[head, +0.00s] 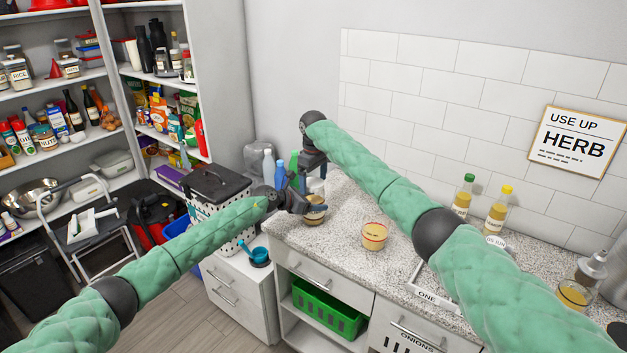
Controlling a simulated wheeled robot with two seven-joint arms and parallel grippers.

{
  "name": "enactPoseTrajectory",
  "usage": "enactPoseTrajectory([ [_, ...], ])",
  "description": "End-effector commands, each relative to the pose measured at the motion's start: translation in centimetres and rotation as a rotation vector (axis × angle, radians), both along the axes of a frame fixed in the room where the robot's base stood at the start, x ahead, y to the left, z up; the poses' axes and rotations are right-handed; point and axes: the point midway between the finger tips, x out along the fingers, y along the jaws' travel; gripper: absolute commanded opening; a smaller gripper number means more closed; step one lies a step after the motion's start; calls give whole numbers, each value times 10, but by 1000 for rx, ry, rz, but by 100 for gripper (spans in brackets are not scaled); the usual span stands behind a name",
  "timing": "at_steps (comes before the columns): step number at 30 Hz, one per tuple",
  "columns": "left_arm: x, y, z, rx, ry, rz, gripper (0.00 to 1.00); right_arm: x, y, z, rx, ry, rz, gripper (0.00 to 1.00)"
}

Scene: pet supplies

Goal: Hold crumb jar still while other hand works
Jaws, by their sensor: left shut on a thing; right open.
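The crumb jar (315,213), a small jar with tan contents, stands on the speckled counter near its left end. My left gripper (303,204) is shut on it from the left side. My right gripper (314,176) is open, pointing down just above the jar, close to its top. The arms and grippers partly hide the jar, and I cannot tell whether the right fingers touch it.
A second tan jar with a red band (374,236) stands to the right on the counter (345,205). Two bottles (463,195) stand by the tiled wall. Counter between jars is clear.

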Motion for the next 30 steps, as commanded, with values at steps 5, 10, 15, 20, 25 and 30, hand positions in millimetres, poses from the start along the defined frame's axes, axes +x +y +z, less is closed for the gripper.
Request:
enactPoseTrajectory([
  [5,0,0,-1,0,1,0,6,0,1,9,0,-1,1,89],
  [10,0,0,-1,0,1,0,6,1,1,35,1,-2,1,89],
  [15,0,0,-1,0,1,0,6,1,0,69,0,-1,1,89],
  [20,0,1,-1,1,1,1,6,1,0,95,-1,-1,0,89],
  [25,0,1,-1,1,1,1,6,1,0,113,0,0,0,89],
  [30,0,1,0,1,1,1,6,1,0,119,0,1,0,89],
])
